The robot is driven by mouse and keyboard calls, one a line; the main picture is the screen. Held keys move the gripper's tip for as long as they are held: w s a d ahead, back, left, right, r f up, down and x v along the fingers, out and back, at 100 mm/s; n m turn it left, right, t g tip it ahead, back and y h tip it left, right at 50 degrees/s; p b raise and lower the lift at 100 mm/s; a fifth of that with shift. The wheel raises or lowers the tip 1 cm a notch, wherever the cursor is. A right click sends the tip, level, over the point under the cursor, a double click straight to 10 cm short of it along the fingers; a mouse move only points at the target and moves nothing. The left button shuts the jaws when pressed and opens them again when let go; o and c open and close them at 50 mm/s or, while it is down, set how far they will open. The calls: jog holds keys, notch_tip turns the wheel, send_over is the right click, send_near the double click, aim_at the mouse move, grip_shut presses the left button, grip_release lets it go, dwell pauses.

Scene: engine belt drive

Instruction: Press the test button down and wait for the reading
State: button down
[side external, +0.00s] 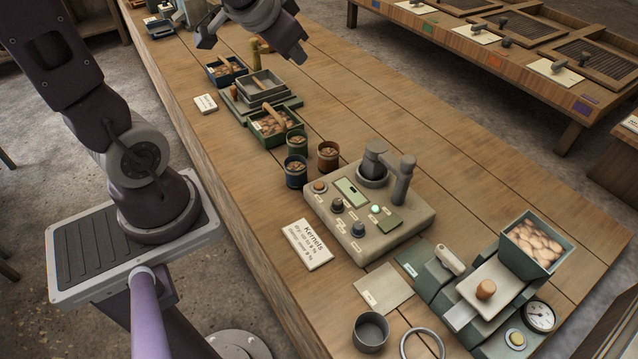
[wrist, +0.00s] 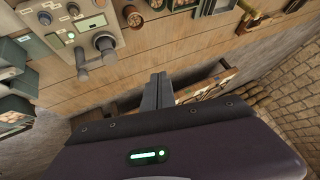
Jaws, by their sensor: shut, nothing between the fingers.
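The grey tester (side external: 415,215) stands on the bench with an orange button (side external: 319,187), a small display (side external: 352,192), dark knobs, a lit pale-green lamp (side external: 376,209) and a cup with a post at its back. Which control is the test button I cannot tell, as the labels are too small. The tester also shows at the upper left of the wrist view (wrist: 110,22). My gripper (wrist: 158,78) is shut and empty, apart from the tester and to its lower right in the wrist view. Part of my arm's end hangs at the top of the side view.
A "Kernels" card (side external: 307,244) lies before the tester. Two small cups (side external: 296,172) (side external: 328,156) and a green tray (side external: 274,126) stand beyond it. A green device with a nut-filled hopper (side external: 538,243) stands nearer the camera.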

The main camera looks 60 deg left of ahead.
jog(key=w+a+f+m+h, duration=0.1)
jog(key=w+a+f+h, duration=0.15)
jog(key=w+f, duration=0.35)
jog(key=g+h, duration=0.1)
jog(key=h, duration=0.8)
send_over(315, 183)
notch_tip(315, 183, down, 13)
jog(key=shift+s+d+m, duration=0.1)
jog(key=shift+m, duration=0.2)
jog(key=shift+f, duration=0.1)
jog(key=shift+y, duration=0.25)
jog(key=shift+f, duration=4.4)
jog(key=shift+f, duration=0.4)
